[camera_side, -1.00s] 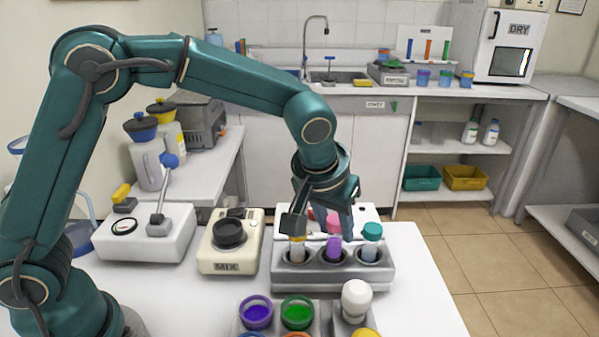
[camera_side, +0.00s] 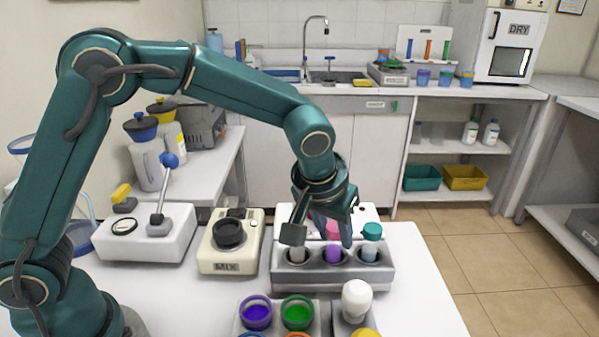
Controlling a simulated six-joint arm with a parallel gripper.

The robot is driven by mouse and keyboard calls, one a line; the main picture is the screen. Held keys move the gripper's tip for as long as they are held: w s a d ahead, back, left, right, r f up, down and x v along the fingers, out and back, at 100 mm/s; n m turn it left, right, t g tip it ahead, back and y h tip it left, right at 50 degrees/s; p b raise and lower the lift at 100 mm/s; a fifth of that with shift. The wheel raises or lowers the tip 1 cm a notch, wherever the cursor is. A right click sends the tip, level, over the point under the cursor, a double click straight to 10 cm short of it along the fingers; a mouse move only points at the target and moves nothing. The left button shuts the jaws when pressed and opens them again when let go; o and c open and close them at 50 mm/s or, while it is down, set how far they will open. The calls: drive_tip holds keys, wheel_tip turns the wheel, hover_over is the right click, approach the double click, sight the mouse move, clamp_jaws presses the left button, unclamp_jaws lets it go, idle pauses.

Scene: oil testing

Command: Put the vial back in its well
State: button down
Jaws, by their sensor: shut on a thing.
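The vial (camera_side: 333,252) has a pink cap and purple contents. It stands upright at the middle well of the grey rack (camera_side: 333,280), its lower part inside the well's ring. How deep it sits is hard to tell. My gripper (camera_side: 320,238) points down over the rack and is shut on this vial near its cap; the exact contact is partly hidden. A teal-capped vial (camera_side: 370,244) stands upright in the right well, beside my gripper.
A cream MIX device (camera_side: 232,255) and a white lever device (camera_side: 146,240) stand left of the rack. The tabletop right of the rack is clear.

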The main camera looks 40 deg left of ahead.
idle(0.4)
drive_tip(key=shift+c, duration=2.2)
unclamp_jaws()
drive_tip(key=v, duration=0.4)
drive_tip(key=shift+r, duration=0.25)
drive_tip(key=shift+s+a+r, duration=0.1)
drive_tip(key=shift+r, duration=0.2)
drive_tip(key=shift+n+t, duration=0.7)
drive_tip(key=a+r, duration=0.2)
drive_tip(key=r, duration=0.1)
drive_tip(key=s+a+r, duration=0.1)
drive_tip(key=r, duration=0.1)
drive_tip(key=shift+s+a+r, duration=0.1)
drive_tip(key=shift+a+r, duration=0.05)
drive_tip(key=shift+a, duration=0.05)
drive_tip(key=s+a+r, duration=0.3)
drive_tip(key=s+a, duration=0.1)
drive_tip(key=s, duration=0.2)
drive_tip(key=s+f+m, duration=0.3)
drive_tip(key=s+f, duration=0.3)
drive_tip(key=s, duration=0.4)
drive_tip(key=shift+s+a+m+h, duration=0.3)
drive_tip(key=shift+s+a+h, duration=0.1)
drive_tip(key=shift+a, duration=0.1)
